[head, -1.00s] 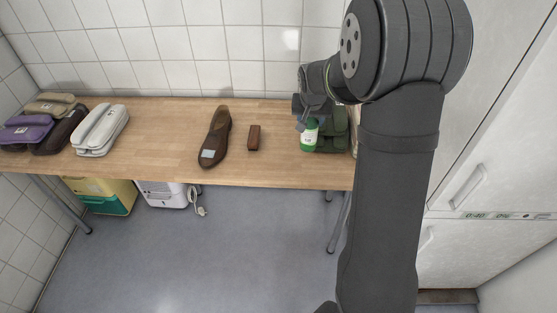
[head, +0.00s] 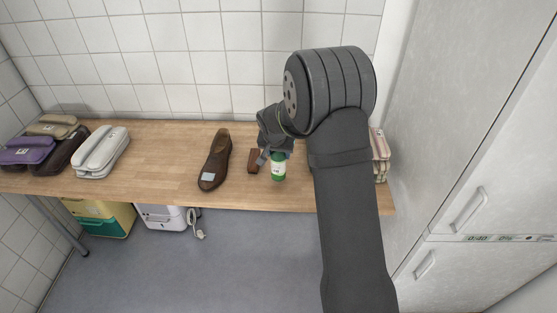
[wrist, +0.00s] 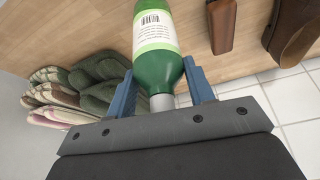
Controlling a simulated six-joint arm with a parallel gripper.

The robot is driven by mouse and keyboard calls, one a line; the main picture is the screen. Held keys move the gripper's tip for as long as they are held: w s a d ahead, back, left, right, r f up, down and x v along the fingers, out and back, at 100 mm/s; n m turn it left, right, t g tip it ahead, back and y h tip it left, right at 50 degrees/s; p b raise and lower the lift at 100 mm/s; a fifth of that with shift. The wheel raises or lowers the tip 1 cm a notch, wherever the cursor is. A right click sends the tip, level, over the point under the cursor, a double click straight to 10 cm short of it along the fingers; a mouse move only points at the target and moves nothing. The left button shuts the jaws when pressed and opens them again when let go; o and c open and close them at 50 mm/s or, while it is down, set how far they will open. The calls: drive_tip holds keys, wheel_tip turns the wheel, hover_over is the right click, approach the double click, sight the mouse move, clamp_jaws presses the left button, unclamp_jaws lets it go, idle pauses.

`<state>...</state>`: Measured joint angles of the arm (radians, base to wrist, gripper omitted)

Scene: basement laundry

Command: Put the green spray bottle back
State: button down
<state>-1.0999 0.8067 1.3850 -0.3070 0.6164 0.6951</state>
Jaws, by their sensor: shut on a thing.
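The green spray bottle (head: 278,170) has a white label and shows below my gripper in the head view. In the wrist view the bottle (wrist: 158,65) sits between the blue fingers, with its narrow grey-white neck end toward the palm. My gripper (wrist: 160,90) is shut on it near its neck and shoulder. In the head view my gripper (head: 272,153) is over the table, just right of a small brown block. Whether the bottle's base touches the table cannot be told.
A tall white cabinet (head: 480,130) stands right.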

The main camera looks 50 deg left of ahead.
drive_tip(key=shift+f, duration=1.65)
drive_tip(key=shift+f, duration=0.15)
drive_tip(key=c, duration=0.7)
unclamp_jaws()
drive_tip(key=shift+o, duration=0.2)
drive_tip(key=v, duration=1.2)
drive_tip(key=shift+r, duration=0.2)
